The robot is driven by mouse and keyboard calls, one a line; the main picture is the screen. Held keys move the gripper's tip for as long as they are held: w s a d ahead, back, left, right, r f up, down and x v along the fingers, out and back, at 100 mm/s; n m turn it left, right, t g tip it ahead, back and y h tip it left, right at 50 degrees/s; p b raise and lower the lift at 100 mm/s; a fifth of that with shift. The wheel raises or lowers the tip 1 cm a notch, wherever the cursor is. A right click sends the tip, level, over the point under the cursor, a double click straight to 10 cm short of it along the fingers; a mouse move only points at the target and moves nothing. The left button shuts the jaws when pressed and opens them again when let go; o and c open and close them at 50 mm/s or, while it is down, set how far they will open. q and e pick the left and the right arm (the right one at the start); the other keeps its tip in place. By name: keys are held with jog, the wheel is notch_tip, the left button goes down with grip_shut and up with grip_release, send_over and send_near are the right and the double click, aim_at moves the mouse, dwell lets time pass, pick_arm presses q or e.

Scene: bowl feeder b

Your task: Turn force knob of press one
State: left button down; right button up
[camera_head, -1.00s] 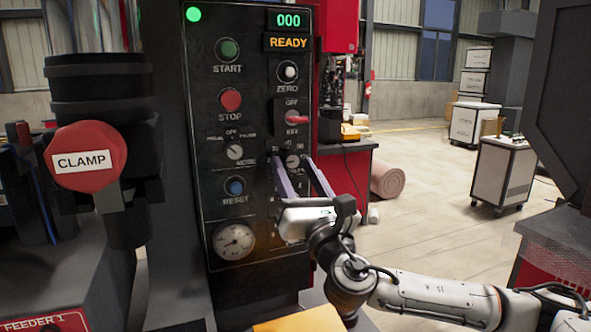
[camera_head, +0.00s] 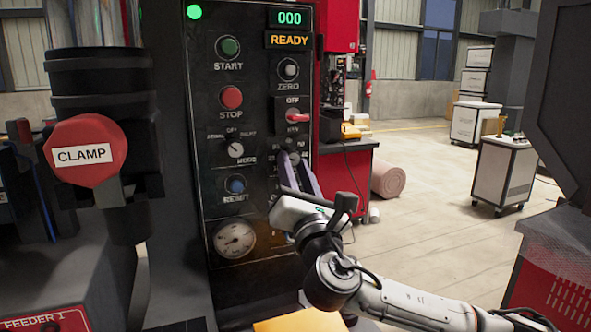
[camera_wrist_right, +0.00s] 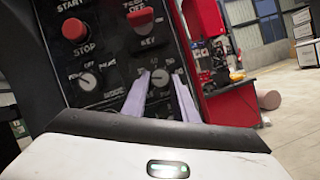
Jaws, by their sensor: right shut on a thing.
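The press's dark control panel (camera_head: 216,120) stands upright in the middle of the head view. The force knob, a small round dial, is low in the panel's right column, under the red-handled key switch (camera_head: 297,117). In the head view it is mostly hidden by my right gripper (camera_head: 293,157). My right gripper is shut on the force knob, one finger on each side. My left gripper is not in view.
The mode knob (camera_head: 236,149) and blue reset button (camera_head: 236,185) sit left of the gripper, with the gauge (camera_head: 234,240) below. The red clamp knob (camera_head: 85,153) juts out at left. Open floor (camera_head: 440,220) lies right of the panel.

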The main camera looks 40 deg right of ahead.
jog(key=m+g+h, duration=0.1)
jog(key=m, duration=0.2)
jog(key=m+g+h+p, duration=0.1)
jog(key=m, duration=0.2)
jog(key=shift+a+r+m, duration=0.15)
jog(key=shift+a+m, duration=0.05)
jog(key=shift+m, duration=0.2)
jog(key=shift+m+g+p, duration=0.3)
jog(key=shift+g, duration=0.1)
jog(key=o, duration=1.1)
jog(key=shift+c, duration=0.2)
jog(key=b+v, duration=0.1)
jog(key=v, duration=0.9)
jog(key=shift+b, duration=0.35)
jog(key=shift+s+a, duration=0.1)
jog(key=shift+a, duration=0.05)
